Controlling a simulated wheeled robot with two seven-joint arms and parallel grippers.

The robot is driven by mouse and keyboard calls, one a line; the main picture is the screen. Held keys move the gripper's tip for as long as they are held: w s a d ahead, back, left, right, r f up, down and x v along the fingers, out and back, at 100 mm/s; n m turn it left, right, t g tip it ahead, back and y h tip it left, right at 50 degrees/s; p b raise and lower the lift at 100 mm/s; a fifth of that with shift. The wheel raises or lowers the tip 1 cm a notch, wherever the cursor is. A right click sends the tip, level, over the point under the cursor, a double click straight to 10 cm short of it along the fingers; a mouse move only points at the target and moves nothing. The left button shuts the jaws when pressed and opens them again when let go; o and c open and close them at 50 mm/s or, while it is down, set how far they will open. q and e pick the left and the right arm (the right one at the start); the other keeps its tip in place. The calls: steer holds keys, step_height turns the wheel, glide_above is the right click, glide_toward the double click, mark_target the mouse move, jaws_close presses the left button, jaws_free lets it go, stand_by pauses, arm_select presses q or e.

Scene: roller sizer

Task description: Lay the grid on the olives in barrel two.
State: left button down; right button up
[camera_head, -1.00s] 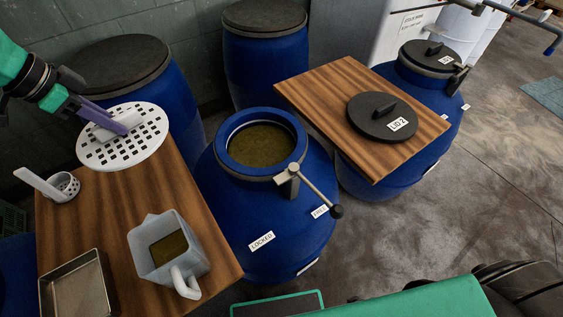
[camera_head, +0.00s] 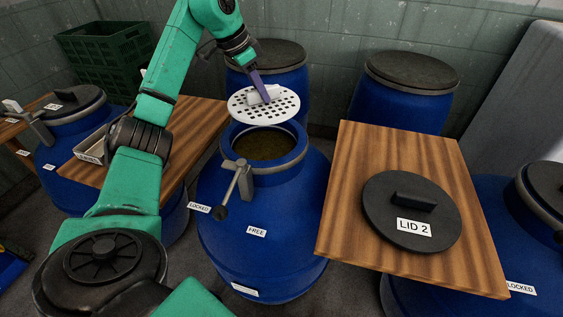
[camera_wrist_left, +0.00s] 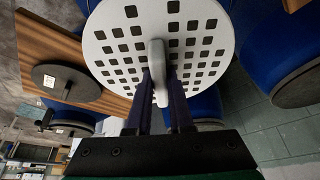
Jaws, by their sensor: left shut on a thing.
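The white round grid (camera_head: 246,106) with square holes is in the air above the back rim of the open blue barrel (camera_head: 296,190). My left gripper (camera_head: 262,92) is shut on the grid's handle; the left wrist view shows the fingers (camera_wrist_left: 160,82) on both sides of the handle (camera_wrist_left: 158,66). Brownish liquid or olives (camera_head: 264,144) show inside the barrel's mouth. The grid overlaps the far edge of the mouth in the head view; I cannot tell its exact height. My right gripper is not in view.
A clamp lever (camera_head: 236,180) sits on the barrel's front rim, near a FREE label. The black lid marked LID 2 (camera_head: 385,215) lies on a wooden board (camera_head: 348,170) at right. Closed barrels (camera_head: 408,90) stand behind. A metal tray (camera_head: 92,150) is on the left board.

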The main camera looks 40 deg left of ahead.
mark_target(244, 120)
arm_select(q)
steer(key=f, duration=0.6)
steer(key=f+b, duration=0.1)
steer(key=f, duration=0.5)
steer(key=a+f, duration=0.1)
steer(key=f, duration=0.5)
steer(key=shift+f+b, duration=0.35)
steer(key=shift+b, duration=0.05)
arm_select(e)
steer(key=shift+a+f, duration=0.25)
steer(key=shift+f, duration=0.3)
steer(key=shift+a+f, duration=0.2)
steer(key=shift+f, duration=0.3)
arm_select(q)
steer(key=shift+f, duration=0.15)
steer(key=c, duration=0.8)
jaws_free()
steer(key=shift+d, duration=0.1)
steer(key=v, duration=1.2)
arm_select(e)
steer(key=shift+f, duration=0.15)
